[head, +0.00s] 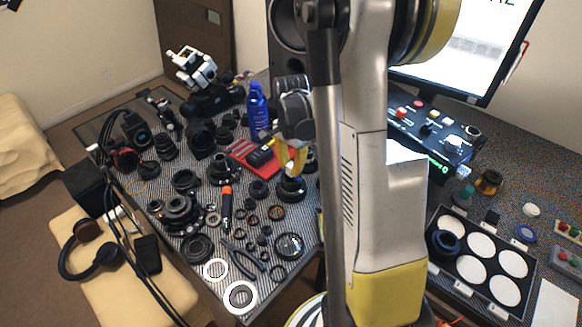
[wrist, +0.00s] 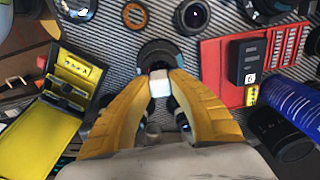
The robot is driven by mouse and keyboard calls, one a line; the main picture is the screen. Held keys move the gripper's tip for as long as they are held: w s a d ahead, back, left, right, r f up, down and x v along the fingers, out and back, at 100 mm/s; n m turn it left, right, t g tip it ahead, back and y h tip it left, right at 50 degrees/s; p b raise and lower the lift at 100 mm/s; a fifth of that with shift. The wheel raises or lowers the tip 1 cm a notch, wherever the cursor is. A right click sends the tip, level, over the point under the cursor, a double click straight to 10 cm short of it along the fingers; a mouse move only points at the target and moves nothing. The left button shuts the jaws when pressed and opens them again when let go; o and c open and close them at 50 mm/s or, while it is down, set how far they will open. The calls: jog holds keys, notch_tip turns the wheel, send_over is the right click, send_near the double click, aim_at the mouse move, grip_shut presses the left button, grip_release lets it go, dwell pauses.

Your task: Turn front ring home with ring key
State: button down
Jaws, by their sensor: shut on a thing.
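My gripper (head: 293,166) is over the crowded left table in the head view, its yellow fingers pointing down. In the wrist view the fingers of my gripper (wrist: 159,88) close on a small pale block, which looks like part of the ring key (wrist: 159,79); the rest of the key is hidden. Just beyond the fingertips is a dark round lens body (wrist: 159,50), partly covered by them. In the head view a dark lens (head: 291,189) stands right below the fingers. I cannot make out the front ring, or whether the key touches it.
A red tray (wrist: 211,75) with a black box (wrist: 246,62) and a blue bottle (wrist: 300,103) stand close on the right in the wrist view. An open yellow case (wrist: 35,140) is at left. Several lens parts and rings crowd the table.

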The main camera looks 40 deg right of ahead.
jog(key=shift+r, duration=0.15)
jog(key=shift+r+p, duration=1.1)
jog(key=shift+r, duration=0.3)
jog(key=shift+r+p, duration=0.6)
jog(key=shift+p, duration=0.5)
jog(key=shift+r+n+p, duration=0.3)
jog(key=shift+n+p, duration=0.2)
jog(key=shift+p, duration=0.3)
jog(key=shift+f+b, duration=1.15)
jog(key=shift+f, duration=0.45)
jog(key=shift+f+b, duration=0.85)
